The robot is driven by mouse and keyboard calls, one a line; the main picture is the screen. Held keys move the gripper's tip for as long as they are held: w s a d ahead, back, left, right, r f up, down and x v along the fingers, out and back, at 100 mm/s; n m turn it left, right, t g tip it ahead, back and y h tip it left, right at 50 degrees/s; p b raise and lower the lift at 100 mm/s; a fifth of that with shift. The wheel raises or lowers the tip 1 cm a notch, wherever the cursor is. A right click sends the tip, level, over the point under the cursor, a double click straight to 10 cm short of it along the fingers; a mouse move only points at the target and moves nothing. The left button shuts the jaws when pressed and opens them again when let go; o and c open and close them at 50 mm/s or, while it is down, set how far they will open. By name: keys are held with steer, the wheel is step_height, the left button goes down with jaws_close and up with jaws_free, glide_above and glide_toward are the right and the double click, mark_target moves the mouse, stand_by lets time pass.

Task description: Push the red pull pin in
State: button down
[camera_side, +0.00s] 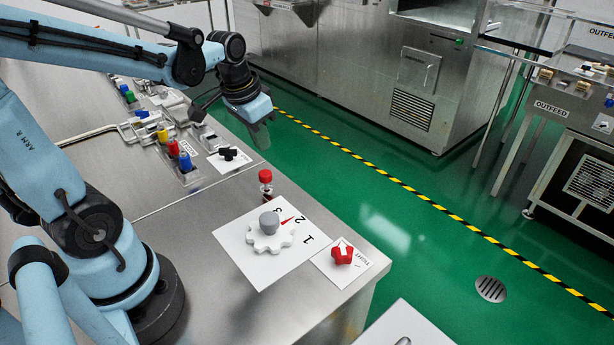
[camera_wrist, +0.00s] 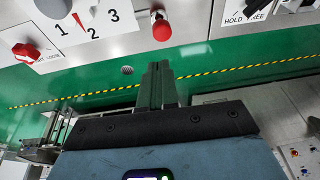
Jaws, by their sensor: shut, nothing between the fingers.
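The red pull pin (camera_side: 265,177) is a red knob at the table's far edge, just behind the white numbered plate; a metal part shows below it. In the wrist view the red pull pin (camera_wrist: 161,27) is at the top centre, beyond my fingertips. My gripper (camera_side: 262,140) hangs in the air past the table edge, behind the pin and apart from it. In the wrist view my gripper (camera_wrist: 157,68) has its dark fingers together, with nothing between them.
A white plate (camera_side: 245,273) marked 1, 2, 3 carries a grey-knobbed dial (camera_side: 270,235). A red knob (camera_side: 342,254) stands right of it. A black knob (camera_side: 228,153) and coloured switches (camera_side: 184,161) stand to the left. Green floor (camera_side: 370,205) lies beyond the table.

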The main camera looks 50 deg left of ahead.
steer(key=v, duration=0.7)
steer(key=s+d+f+t, duration=0.1)
steer(key=d+f+t, duration=0.3)
steer(key=d, duration=0.5)
steer(key=shift+s+f+h, duration=0.3)
steer(key=shift+s+f, duration=0.1)
steer(key=shift+f, duration=0.05)
